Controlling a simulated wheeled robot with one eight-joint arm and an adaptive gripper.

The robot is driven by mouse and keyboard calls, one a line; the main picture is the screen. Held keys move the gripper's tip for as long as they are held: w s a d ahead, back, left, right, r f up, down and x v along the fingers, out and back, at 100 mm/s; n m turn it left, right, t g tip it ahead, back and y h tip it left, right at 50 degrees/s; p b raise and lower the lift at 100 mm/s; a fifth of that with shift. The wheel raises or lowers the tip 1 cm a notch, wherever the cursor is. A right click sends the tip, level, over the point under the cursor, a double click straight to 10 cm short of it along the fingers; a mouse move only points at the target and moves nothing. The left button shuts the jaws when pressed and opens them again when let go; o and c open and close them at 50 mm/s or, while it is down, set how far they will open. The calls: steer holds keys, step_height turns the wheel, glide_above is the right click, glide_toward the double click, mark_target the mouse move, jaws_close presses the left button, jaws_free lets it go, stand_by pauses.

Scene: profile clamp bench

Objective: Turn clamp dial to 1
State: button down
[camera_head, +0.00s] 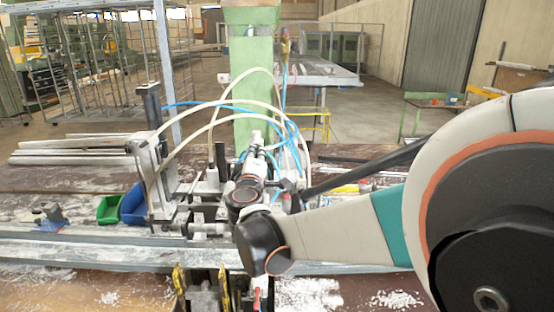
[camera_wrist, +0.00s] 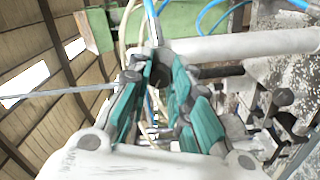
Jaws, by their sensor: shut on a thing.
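In the wrist view my gripper (camera_wrist: 158,74) shows its teal-padded fingers. They are closed around a small dark round part (camera_wrist: 162,54), which I take to be the clamp dial. It sits at the end of a pale metal cylinder (camera_wrist: 240,46) that runs to the right. The fingers hide most of it, and no number on it can be read. In the head view the profile clamp (camera_head: 165,190) stands on the bench. My arm reaches across from the right and ends at the clamp's right side.
A green bin (camera_head: 109,209) and a blue bin (camera_head: 134,205) stand left of the clamp. Metal profiles (camera_head: 70,150) lie on the bench behind them. White and blue hoses (camera_head: 215,104) arch over the clamp close to my arm. A green post (camera_head: 256,85) rises behind it.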

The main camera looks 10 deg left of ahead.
steer(key=shift+n, duration=0.3)
steer(key=c, duration=1.4)
jaws_free()
